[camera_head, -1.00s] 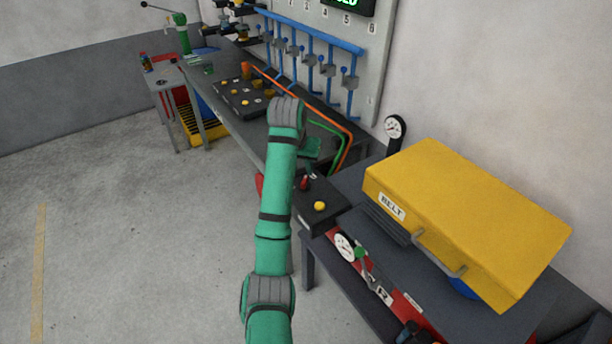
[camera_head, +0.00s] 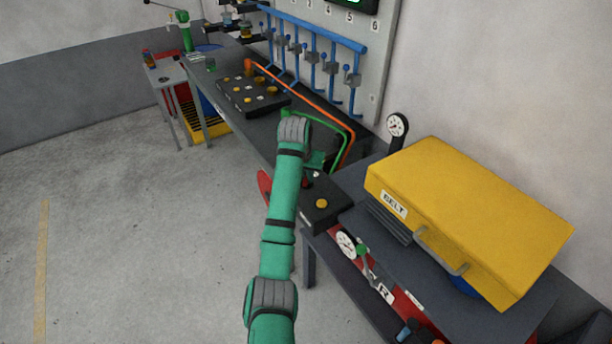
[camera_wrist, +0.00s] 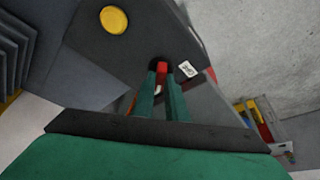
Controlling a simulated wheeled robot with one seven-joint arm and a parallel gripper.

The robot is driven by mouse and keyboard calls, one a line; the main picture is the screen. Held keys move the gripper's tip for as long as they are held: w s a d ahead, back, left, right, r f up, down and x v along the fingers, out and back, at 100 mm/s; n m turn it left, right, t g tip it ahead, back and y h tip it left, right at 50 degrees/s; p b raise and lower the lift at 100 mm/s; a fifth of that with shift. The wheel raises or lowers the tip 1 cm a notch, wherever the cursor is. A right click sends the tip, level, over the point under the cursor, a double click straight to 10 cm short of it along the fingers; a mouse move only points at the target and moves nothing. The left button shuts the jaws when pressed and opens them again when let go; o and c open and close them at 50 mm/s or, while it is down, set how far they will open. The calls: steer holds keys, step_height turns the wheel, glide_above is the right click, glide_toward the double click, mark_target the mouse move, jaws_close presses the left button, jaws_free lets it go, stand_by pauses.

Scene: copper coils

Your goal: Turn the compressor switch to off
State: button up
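The compressor switch is a small red handle (camera_head: 306,182) on a dark control box (camera_head: 326,217) at the corner of the bench. A white label (camera_wrist: 187,69), apparently reading OFF, is just right of it in the wrist view. My gripper (camera_wrist: 159,68) points down at the box, its two green fingers a narrow gap apart. The red handle (camera_wrist: 163,69) shows between the dark fingertips, which partly hide it. I cannot tell whether the fingers press on it.
A yellow button (camera_wrist: 114,19) sits on the same box. A yellow BELT cover (camera_head: 470,215) stands close on the right. Orange and green hoses (camera_head: 345,150) arch behind my gripper. A black panel with several buttons (camera_head: 250,97) lies farther back. Open floor is on the left.

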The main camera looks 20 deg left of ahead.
jaws_close()
steer(key=shift+d+n, duration=0.1)
steer(key=shift+n, duration=0.6)
steer(key=n+y, duration=0.1)
steer(key=n, duration=0.1)
steer(key=n+y, duration=0.1)
steer(key=n, duration=0.1)
steer(key=shift+w+d+g, duration=0.1)
steer(key=shift+d+g, duration=0.05)
steer(key=shift+g, duration=0.15)
steer(key=n, duration=0.2)
steer(key=n+g+y, duration=0.1)
steer(key=n, duration=0.2)
steer(key=shift+w+d+r+n+y, duration=0.1)
steer(key=shift+w+n+y, duration=0.05)
steer(key=shift+n+y, duration=0.15)
steer(key=n+g, duration=0.1)
steer(key=n, duration=0.3)
steer(key=shift+w+g+y, duration=0.1)
steer(key=shift+g+y, duration=0.2)
steer(key=shift+g, duration=0.1)
steer(key=shift+w+n+g, duration=0.1)
steer(key=shift+n+g, duration=0.4)
steer(key=shift+n, duration=1)
steer(key=o, duration=0.7)
jaws_free()
